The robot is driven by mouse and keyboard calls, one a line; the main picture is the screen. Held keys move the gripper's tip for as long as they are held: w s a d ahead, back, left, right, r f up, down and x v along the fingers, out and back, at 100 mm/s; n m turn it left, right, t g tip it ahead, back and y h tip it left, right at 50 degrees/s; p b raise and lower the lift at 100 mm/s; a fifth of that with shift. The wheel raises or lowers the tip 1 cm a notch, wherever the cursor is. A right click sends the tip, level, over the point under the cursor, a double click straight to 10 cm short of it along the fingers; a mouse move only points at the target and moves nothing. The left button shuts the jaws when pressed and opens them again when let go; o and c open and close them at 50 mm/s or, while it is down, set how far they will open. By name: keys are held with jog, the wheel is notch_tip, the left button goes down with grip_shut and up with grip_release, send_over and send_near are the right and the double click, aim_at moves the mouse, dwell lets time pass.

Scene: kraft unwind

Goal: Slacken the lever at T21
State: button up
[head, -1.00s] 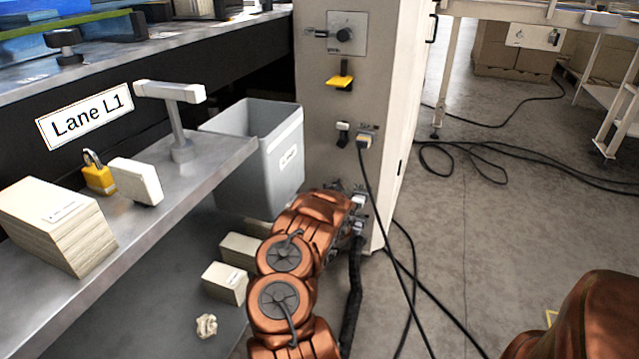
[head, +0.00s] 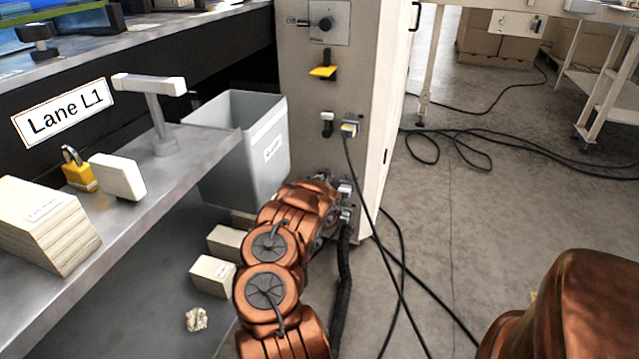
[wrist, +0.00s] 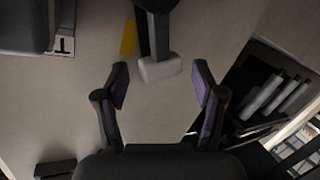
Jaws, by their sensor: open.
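In the wrist view, a dark lever with a pale block-shaped end (wrist: 160,69) stands out from a beige panel (wrist: 60,115). My gripper (wrist: 160,80) is open, its two fingers to either side of and slightly below the pale end, with no clear contact. In the head view, my gripper (head: 345,198) is low at the front of the beige cabinet (head: 300,155), partly hidden by my arm. Higher on the cabinet are a yellow lever (head: 323,72) and a small white-topped lever (head: 327,119). No T21 label is readable, so I cannot tell which lever bears it.
A plug with a black cable (head: 349,130) hangs from the cabinet beside my arm. A grey bin (head: 225,170) and a metal shelf (head: 120,215) with a yellow padlock (head: 79,172) stand left. Cables cross the floor at right; much of that floor is open.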

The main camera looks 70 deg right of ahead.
jog(key=v, duration=1.1)
jog(key=shift+s+a, duration=0.2)
jog(key=shift+a, duration=0.15)
